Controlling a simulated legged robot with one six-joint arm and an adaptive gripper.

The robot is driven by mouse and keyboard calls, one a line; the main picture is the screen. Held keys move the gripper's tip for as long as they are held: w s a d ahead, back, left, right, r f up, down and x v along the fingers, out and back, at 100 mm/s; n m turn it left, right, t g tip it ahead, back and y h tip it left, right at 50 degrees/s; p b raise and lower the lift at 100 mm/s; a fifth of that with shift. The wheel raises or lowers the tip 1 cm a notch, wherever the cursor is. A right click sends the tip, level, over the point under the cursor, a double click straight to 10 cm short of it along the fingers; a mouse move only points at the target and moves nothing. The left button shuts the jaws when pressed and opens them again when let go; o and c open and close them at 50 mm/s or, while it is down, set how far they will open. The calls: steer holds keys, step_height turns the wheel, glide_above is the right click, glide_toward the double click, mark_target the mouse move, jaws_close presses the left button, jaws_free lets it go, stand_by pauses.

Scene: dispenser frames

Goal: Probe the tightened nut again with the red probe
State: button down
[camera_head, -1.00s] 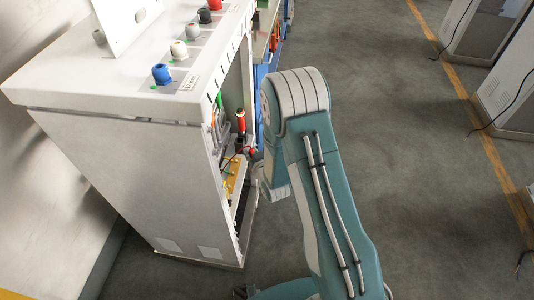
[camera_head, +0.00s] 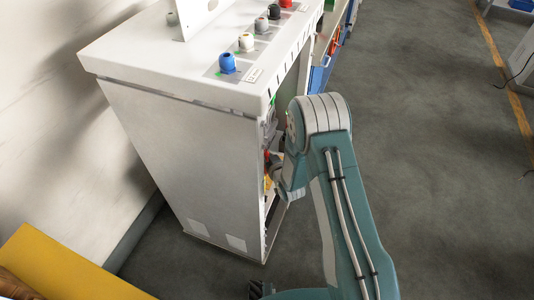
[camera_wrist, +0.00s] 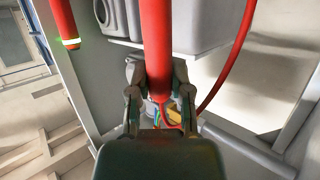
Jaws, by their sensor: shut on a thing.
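My gripper (camera_wrist: 159,97) is shut on a red probe (camera_wrist: 156,45) in the wrist view. The probe runs from between the fingers to the top of the picture, and its upper end is out of view. A red cable (camera_wrist: 233,65) curves down on the right to near the fingers. A second red rod (camera_wrist: 63,20) with a pale glowing band hangs at the upper left. In the head view my gripper (camera_head: 283,181) is at the open side of the white cabinet (camera_head: 180,150), largely hidden by my arm. I cannot make out the tightened nut in either view.
Grey housings (camera_wrist: 200,22) sit close behind the probe, and a grey frame post (camera_wrist: 68,75) stands to the left. Coloured knobs (camera_head: 246,42) line the cabinet top. A yellow surface (camera_head: 60,265) is at the lower left. The floor at right is open.

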steer(key=shift+d+f, duration=0.1)
steer(key=shift+f, duration=2.1)
stand_by(0.5)
steer(key=shift+r, duration=2.5)
